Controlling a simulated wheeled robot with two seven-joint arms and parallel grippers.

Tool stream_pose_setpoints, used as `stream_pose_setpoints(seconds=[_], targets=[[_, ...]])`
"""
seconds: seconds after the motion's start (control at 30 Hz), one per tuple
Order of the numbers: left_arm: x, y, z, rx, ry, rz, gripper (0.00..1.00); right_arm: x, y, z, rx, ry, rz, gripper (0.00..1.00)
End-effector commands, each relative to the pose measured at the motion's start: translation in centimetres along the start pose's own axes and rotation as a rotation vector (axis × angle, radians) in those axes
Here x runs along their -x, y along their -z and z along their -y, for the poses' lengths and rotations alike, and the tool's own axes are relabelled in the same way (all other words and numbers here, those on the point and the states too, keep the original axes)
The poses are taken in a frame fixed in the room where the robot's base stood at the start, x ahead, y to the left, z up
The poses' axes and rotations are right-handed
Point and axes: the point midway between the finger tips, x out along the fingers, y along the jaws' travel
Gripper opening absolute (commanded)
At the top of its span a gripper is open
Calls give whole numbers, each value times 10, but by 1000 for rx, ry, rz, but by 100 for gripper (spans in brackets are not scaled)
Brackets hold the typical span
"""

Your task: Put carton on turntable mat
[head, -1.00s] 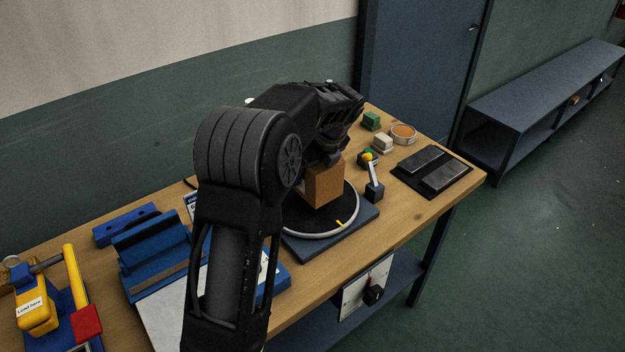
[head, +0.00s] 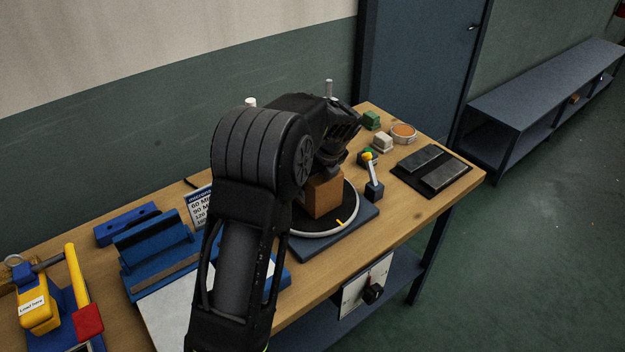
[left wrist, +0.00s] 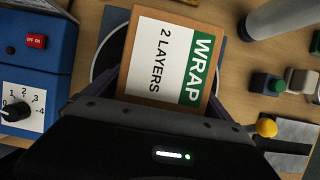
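The brown carton (head: 325,197) is over the round dark turntable mat (head: 344,212), which has a pale rim and stands on a blue base. In the left wrist view the carton (left wrist: 165,62) shows its top label, "WRAP 2 LAYERS", in green and white. My left gripper (head: 328,172) reaches down on the carton, its fingers at two opposite sides, shut on it. The carton looks upright and at or very near the mat surface; its underside contact is hidden. The mat's left part is behind my left arm. My right gripper is not in view.
A lever with a yellow knob (head: 367,156) stands close right of the turntable. Beyond it are a green block (head: 371,120), a pale block (head: 383,142), a round orange-topped dish (head: 403,133) and dark plates (head: 445,175). A blue machine (head: 152,245) is left of the arm.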

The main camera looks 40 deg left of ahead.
Motion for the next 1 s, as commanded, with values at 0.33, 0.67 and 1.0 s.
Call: stream_pose_setpoints(seconds=[0.33,0.67,1.0], targets=[[2,-1,0,0,1,0,100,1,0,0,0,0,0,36],[40,0,2,-1,6,0,100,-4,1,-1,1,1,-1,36],[107,-1,1,0,4,0,100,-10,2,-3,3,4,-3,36]])
